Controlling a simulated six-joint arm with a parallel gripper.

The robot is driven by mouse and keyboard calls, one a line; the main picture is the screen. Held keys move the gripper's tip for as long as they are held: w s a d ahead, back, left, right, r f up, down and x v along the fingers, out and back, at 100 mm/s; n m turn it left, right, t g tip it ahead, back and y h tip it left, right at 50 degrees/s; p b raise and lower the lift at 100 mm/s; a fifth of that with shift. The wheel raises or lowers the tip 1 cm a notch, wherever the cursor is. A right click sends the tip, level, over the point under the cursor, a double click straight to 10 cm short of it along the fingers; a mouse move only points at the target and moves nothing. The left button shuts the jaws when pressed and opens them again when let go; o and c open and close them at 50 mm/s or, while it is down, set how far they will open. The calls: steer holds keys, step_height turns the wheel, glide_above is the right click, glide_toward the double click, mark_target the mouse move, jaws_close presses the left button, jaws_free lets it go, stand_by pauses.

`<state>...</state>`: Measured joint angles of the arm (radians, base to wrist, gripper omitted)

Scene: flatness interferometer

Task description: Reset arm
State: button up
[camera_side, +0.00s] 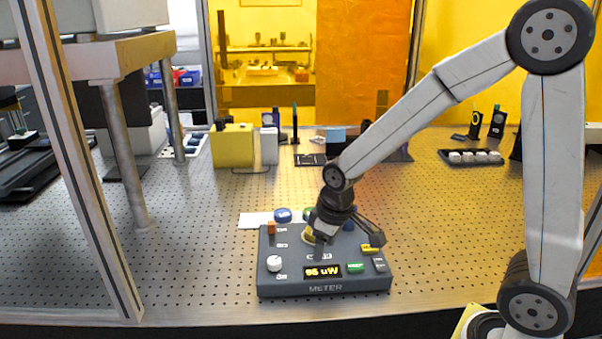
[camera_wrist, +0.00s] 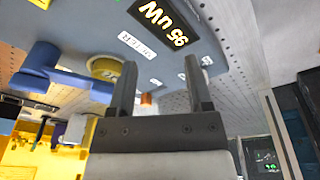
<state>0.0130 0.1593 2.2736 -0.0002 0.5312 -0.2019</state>
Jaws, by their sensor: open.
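My gripper (camera_side: 347,243) hangs low over the grey meter box (camera_side: 282,288) at the front of the table. In the wrist view my gripper (camera_wrist: 161,64) has its two dark fingers apart, with nothing held between them. The meter's lit display (camera_side: 322,271) reads 95 uW, and it also shows in the wrist view (camera_wrist: 163,22). A white knob (camera_side: 274,263), an orange part (camera_side: 271,228), a green button (camera_side: 355,267) and a yellow button (camera_side: 370,249) sit on the meter. My gripper partly hides its top. I cannot tell whether the fingers touch it.
A yellow box (camera_side: 232,146) stands farther back. A black tray with white pieces (camera_side: 474,157) lies at the back right. The perforated table (camera_side: 195,255) is clear left of the meter.

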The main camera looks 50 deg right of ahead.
steer(key=s, duration=0.2)
steer(key=s+f+m, duration=0.1)
steer(key=s, duration=0.2)
steer(key=s+f+m, duration=0.1)
steer(key=s, duration=0.1)
steer(key=shift+s+a+t, duration=0.2)
steer(key=shift+a+t, duration=0.05)
steer(key=shift+t, duration=0.05)
stand_by(1.7)
